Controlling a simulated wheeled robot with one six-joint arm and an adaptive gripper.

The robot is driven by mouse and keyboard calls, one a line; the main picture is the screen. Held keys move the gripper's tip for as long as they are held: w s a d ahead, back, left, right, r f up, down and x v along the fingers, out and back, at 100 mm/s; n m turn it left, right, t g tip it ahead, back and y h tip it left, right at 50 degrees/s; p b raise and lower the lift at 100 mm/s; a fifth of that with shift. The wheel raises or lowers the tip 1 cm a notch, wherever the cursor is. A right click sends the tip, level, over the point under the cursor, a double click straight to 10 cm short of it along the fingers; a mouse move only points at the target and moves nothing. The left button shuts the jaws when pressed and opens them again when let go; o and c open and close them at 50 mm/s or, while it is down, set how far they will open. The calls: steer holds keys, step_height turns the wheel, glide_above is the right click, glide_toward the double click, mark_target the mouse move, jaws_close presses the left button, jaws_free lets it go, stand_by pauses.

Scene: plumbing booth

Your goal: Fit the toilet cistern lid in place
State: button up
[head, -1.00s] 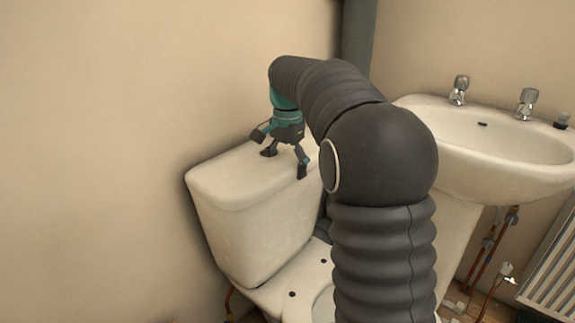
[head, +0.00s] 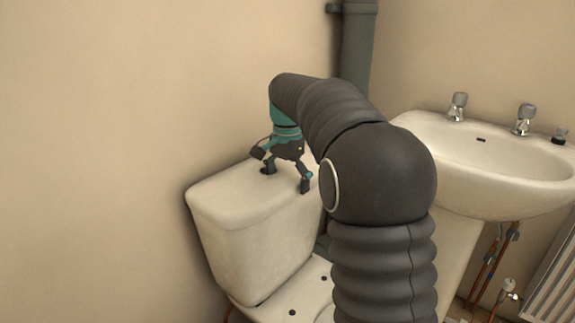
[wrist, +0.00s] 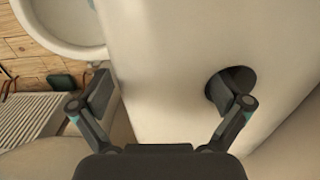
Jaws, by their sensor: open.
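The white cistern lid (head: 235,198) lies on top of the white toilet cistern (head: 262,252), against the wall, and looks level with it. My gripper (head: 286,178) is open over the right part of the lid, pointing down with its fingers spread. The fingertips are at or just above the lid; I cannot tell whether they touch. In the wrist view, my open gripper (wrist: 158,92) has nothing between its fingers but the lid's pale top (wrist: 165,55). A dark round hole (wrist: 240,77) in the lid sits by the right finger, which covers part of it.
A washbasin (head: 490,160) with two taps stands to the right. A grey pipe (head: 357,45) runs up the corner. A radiator (head: 555,270) and copper pipes (head: 487,265) are at lower right.

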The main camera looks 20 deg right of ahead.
step_height(320, 180, up, 11)
steer(key=shift+f, duration=0.1)
steer(key=shift+r, duration=0.5)
steer(key=shift+s, duration=0.1)
